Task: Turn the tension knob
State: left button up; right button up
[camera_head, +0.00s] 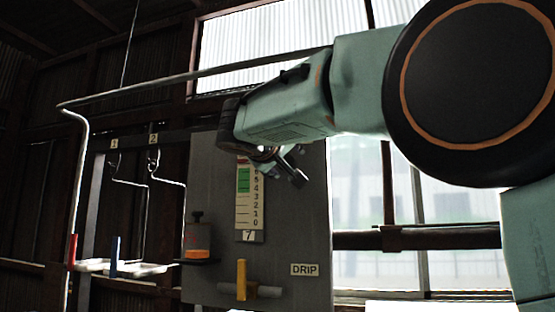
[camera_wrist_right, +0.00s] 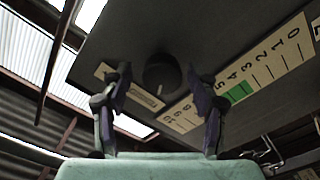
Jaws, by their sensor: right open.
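The dark round knob (camera_wrist_right: 163,75) is on the grey panel (camera_wrist_right: 230,45) in the right wrist view. It appears between the two fingers of my right gripper (camera_wrist_right: 159,84), which are spread apart and hold nothing. I cannot tell how far the fingertips are from it. In the head view my right gripper (camera_head: 281,171) is in front of the panel's upper part and the knob is hidden behind my arm. A scale (camera_head: 243,212) with numbers and a green band (camera_wrist_right: 239,92) is on the panel beside the knob. My left gripper is out of view.
Lower on the panel are a yellow handle (camera_head: 241,279) on a grey bar and a DRIP label (camera_head: 305,270). An orange and black container (camera_head: 197,238) stands left of the scale. A bent metal rail (camera_head: 180,78) and hanging hooks (camera_head: 149,185) are at the left.

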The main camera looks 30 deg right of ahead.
jog(key=shift+w+d+f, duration=0.3)
jog(key=shift+w+d, duration=0.2)
jog(key=shift+d, duration=0.1)
jog(key=c, duration=0.6)
jog(key=shift+s+a, duration=0.1)
jog(key=shift+s, duration=0.1)
jog(key=c, duration=0.6)
jog(key=shift+n, duration=0.4)
jog(key=n, duration=0.4)
jog(key=shift+r, duration=0.1)
jog(key=shift+n, duration=2)
jog(key=shift+w, duration=0.1)
